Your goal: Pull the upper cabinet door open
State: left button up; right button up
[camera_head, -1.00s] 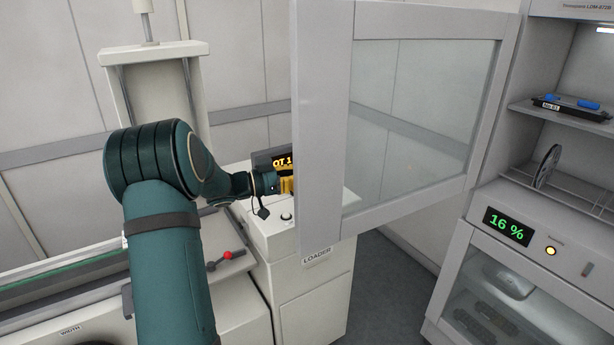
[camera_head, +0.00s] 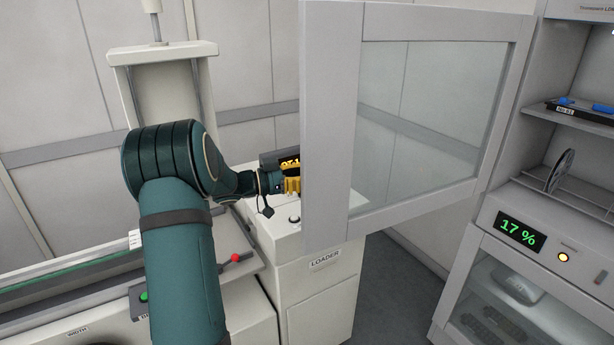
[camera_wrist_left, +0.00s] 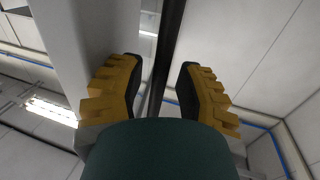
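The upper cabinet door (camera_head: 333,140), a pale frame around a glass pane, stands swung out from the cabinet (camera_head: 550,215) on the right. My left gripper (camera_head: 291,180) shows partly at the left edge of the door, which hides part of it. In the left wrist view its two yellow fingers with black pads (camera_wrist_left: 161,88) are apart. A dark bar (camera_wrist_left: 166,60), perhaps the door handle, runs between them with gaps visible beside it. The pale panel (camera_wrist_left: 85,45) left of it looks like the door frame. My right gripper is out of view.
A white unit labelled LOADER (camera_head: 325,260) stands below the door's left part. A machine with a red-knobbed lever (camera_head: 237,257) is at lower left. Open shelves (camera_head: 575,112) hold a blue-topped item and a reel. Grey floor (camera_head: 385,290) shows between loader and cabinet.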

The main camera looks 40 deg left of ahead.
pick_arm(q)
jog(key=shift+s, duration=0.1)
jog(key=v, duration=1.2)
dwell(0.6)
